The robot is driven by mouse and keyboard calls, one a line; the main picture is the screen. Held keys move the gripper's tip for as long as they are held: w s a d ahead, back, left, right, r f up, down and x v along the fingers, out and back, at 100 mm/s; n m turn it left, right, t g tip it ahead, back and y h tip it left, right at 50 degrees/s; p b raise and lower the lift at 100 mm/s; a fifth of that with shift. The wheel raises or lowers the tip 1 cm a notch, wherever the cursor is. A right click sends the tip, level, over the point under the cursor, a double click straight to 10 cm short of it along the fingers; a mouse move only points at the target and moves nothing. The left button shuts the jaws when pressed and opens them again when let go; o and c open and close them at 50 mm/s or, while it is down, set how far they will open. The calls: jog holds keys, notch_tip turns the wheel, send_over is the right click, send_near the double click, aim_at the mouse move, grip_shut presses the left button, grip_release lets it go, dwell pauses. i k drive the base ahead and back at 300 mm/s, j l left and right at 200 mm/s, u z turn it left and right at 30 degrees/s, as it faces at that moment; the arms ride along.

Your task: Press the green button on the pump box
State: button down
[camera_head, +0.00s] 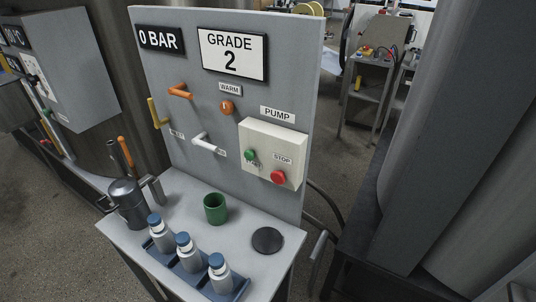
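The pump box (272,150) is a cream box on the right of an upright grey panel (180,70), under a PUMP label (277,114). Its green button (250,155) is on the left of its front face, above a small label that seems to read START. A larger red button (278,177) sits lower right, under a STOP label (282,158). Nothing covers either button. My gripper is not in view. The panel shows a 0 BAR sign (160,39) and a GRADE 2 sign (233,53).
Orange, yellow and white handles stick out from the panel. On the grey table (240,225) below stand a green cup (215,208), a black disc (267,240), a dark canister (128,203) and a blue tray (240,290) with three blue-capped bottles. Large grey forms fill the right.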

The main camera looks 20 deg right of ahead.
aim_at(249, 155)
jog(key=z, duration=0.3)
jog(key=i+j+z, duration=0.15)
jog(key=j+z, duration=0.3)
jog(key=i+j+z, duration=0.15)
jog(key=j+z, duration=0.15)
jog(key=z, duration=0.15)
jog(key=j+z, duration=0.4)
jog(key=j, duration=2.8)
